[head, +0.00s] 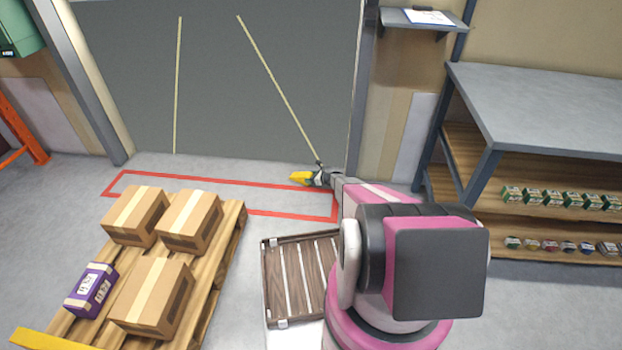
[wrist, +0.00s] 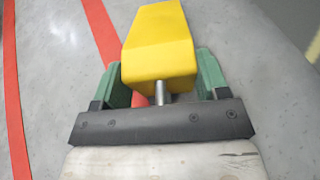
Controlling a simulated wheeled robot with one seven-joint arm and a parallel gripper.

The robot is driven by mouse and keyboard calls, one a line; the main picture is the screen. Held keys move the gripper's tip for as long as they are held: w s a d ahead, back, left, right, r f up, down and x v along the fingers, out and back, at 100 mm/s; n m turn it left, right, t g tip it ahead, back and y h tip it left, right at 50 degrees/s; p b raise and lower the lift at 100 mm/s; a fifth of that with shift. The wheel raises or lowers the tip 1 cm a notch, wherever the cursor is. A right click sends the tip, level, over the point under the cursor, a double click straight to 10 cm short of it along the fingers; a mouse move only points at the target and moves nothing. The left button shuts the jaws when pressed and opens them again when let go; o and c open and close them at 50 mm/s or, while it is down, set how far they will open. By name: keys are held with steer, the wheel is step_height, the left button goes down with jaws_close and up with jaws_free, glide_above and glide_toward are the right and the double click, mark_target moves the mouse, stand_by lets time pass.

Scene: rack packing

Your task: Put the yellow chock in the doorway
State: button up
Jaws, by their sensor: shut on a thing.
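The yellow chock (head: 300,178) is held at the end of my arm, near the right end of the red-outlined floor area in the doorway. In the wrist view the yellow chock (wrist: 160,45) sits between the green fingers of my gripper (wrist: 158,80). The gripper (head: 318,179) is shut on it. The doorway (head: 220,90) is the wide grey opening at the back, with a red outline (head: 230,183) on the floor before it. I cannot tell whether the chock touches the floor.
A wooden pallet (head: 222,250) with cardboard boxes (head: 190,222) and a purple box (head: 91,290) stands at left. A slatted brown crate (head: 283,285) is beside my base. A shelf bench (head: 550,105) is at right. A small wall shelf (head: 422,20) is near the doorway's right post.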

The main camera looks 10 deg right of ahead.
steer(key=shift+f, duration=0.1)
steer(key=o, duration=1.5)
steer(key=shift+f, duration=0.1)
steer(key=shift+s, duration=0.1)
